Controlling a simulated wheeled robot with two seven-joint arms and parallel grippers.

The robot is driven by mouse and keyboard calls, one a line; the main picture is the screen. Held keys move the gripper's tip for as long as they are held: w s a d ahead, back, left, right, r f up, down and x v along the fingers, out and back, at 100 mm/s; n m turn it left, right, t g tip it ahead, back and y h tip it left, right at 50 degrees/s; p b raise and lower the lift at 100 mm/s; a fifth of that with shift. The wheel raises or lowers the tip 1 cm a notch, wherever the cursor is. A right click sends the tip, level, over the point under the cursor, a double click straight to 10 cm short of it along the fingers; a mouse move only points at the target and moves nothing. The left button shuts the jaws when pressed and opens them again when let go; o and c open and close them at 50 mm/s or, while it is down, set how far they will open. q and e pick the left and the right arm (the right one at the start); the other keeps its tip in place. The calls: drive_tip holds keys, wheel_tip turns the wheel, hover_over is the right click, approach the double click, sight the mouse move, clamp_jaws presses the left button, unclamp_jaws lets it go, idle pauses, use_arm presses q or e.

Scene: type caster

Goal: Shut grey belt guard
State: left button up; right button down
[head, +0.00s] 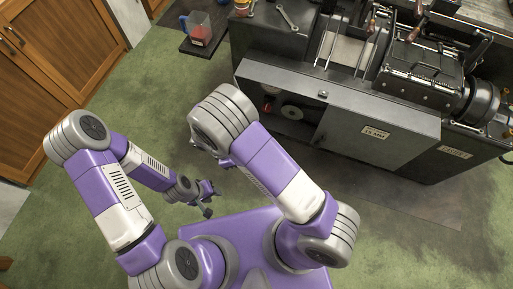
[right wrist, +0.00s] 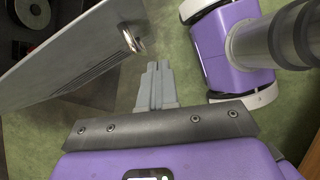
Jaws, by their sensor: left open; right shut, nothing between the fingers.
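The grey belt guard (head: 345,132) is a flat panel with a small label plate on the front of the dark caster. It stands open, and a pale pulley disc (head: 292,113) shows in the dark opening to its left. In the right wrist view the guard (right wrist: 75,58) fills the upper left, with a round metal knob (right wrist: 132,41) near its edge. My right gripper (right wrist: 158,66) is shut and empty, just right of and below the knob, with no contact visible. It is hidden behind my arm in the head view. My left gripper (head: 208,198) is open and empty, low over the floor.
The caster (head: 340,85) has bars and rollers on top. Wooden cabinets (head: 45,50) stand at the far left. Green floor (head: 165,85) between them is clear.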

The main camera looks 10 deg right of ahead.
drive_tip(key=w+a+r+n+t+h, duration=0.3)
drive_tip(key=a+r+n, duration=0.1)
drive_tip(key=r, duration=0.3)
drive_tip(key=d+r+b+x, duration=0.2)
drive_tip(key=b+x, duration=0.2)
drive_tip(key=x, duration=0.8)
drive_tip(key=shift+d+f+h, duration=0.15)
drive_tip(key=shift+d+h, duration=0.15)
drive_tip(key=shift+d, duration=0.05)
drive_tip(key=shift+w, duration=0.15)
